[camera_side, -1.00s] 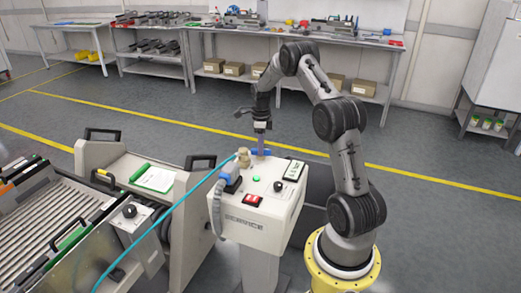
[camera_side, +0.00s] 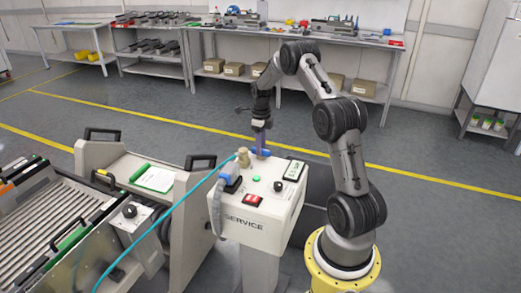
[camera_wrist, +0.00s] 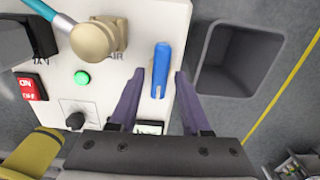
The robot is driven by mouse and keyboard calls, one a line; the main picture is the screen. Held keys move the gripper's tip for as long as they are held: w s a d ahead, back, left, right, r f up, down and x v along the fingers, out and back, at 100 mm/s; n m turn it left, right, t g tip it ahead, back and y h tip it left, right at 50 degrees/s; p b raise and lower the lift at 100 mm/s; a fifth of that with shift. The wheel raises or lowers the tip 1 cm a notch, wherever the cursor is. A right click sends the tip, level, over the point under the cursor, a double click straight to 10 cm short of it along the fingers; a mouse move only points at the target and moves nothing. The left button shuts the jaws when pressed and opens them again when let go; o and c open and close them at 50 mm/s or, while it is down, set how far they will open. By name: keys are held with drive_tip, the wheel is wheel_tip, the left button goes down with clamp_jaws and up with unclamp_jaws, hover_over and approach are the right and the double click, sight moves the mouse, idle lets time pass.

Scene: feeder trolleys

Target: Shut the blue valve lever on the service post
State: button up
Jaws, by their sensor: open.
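The blue valve lever (camera_wrist: 161,68) is on the light panel of the service post (camera_side: 252,208), beside the tan air fitting (camera_wrist: 97,40). In the wrist view it runs nearly up and down the picture. My gripper (camera_wrist: 160,76) is open, with one purple finger on each side of the lever. I cannot tell whether either finger touches it. In the side view my gripper (camera_side: 260,150) points down at the top of the post, and the lever (camera_side: 262,153) shows small at the fingertips.
A teal hose (camera_side: 160,218) runs from the fitting to the lower left. A red switch (camera_wrist: 32,86), a green button (camera_wrist: 82,77) and a black knob (camera_wrist: 75,121) sit nearby on the panel. A dark open bin (camera_wrist: 238,60) lies right of the post. Feeder trolleys (camera_side: 125,165) stand left.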

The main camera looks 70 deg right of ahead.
drive_tip(key=shift+r, duration=2.25)
drive_tip(key=shift+n, duration=0.7)
drive_tip(key=shift+s+a+f+n, duration=0.1)
drive_tip(key=shift+f+n, duration=0.05)
drive_tip(key=shift+n, duration=0.55)
drive_tip(key=shift+s+a+f+n, duration=0.4)
drive_tip(key=shift+s+a+n, duration=0.1)
drive_tip(key=shift+n, duration=0.5)
drive_tip(key=s+a+r+n, duration=0.3)
drive_tip(key=a+r+n, duration=0.4)
drive_tip(key=a+n, duration=0.25)
drive_tip(key=s+a+r+n, duration=0.2)
drive_tip(key=a+r+n, duration=0.4)
drive_tip(key=a+n, duration=0.35)
drive_tip(key=s+a+r+n+t, duration=0.2)
drive_tip(key=s+a+r+n, duration=0.1)
drive_tip(key=s+a+n, duration=0.3)
drive_tip(key=s+a+r+n+t, duration=0.3)
drive_tip(key=s+a+n, duration=0.3)
drive_tip(key=a, duration=0.5)
drive_tip(key=shift+s+r+t, duration=0.3)
drive_tip(key=shift+s+r, duration=0.15)
